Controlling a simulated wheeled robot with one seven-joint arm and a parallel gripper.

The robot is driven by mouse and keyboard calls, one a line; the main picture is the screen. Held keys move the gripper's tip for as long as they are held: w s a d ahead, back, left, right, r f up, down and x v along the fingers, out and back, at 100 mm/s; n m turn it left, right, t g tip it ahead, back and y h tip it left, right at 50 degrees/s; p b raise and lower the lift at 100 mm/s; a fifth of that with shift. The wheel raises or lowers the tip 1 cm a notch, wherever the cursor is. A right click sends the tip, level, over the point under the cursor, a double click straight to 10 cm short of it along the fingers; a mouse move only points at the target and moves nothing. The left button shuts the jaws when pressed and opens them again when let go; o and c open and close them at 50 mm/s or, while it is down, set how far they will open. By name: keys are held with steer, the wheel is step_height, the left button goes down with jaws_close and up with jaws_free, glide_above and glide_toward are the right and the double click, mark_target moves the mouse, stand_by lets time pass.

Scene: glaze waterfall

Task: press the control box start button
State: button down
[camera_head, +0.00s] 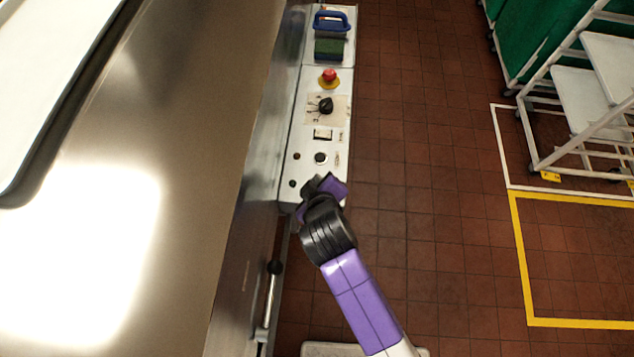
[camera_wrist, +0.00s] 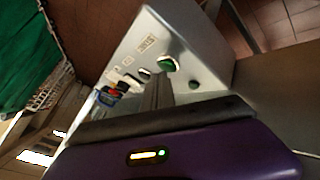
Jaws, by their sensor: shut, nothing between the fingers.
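The control box (camera_head: 310,120) is a pale metal panel along the side of the large steel machine. It also fills the upper middle of the wrist view (camera_wrist: 190,30). A larger round green button (camera_wrist: 168,64) and a smaller green button (camera_wrist: 194,84) show on its face there. I cannot read which is marked start. My gripper (camera_head: 309,184) is at the near end of the box in the head view. In the wrist view my fingers (camera_wrist: 157,80) are shut and empty, their tips just below the larger green button. I cannot tell whether they touch the panel.
A red stop button (camera_head: 328,77), a black knob (camera_head: 326,105) and a blue-handled item (camera_head: 331,22) are farther along the box. A white rack (camera_head: 575,100) stands at the right. The tiled floor between is clear.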

steer(key=shift+f, duration=0.45)
stand_by(0.7)
steer(key=shift+r, duration=0.1)
steer(key=shift+r+p, duration=0.7)
steer(key=shift+r, duration=0.1)
step_height(320, 180, up, 5)
steer(key=p, duration=0.5)
stand_by(1.0)
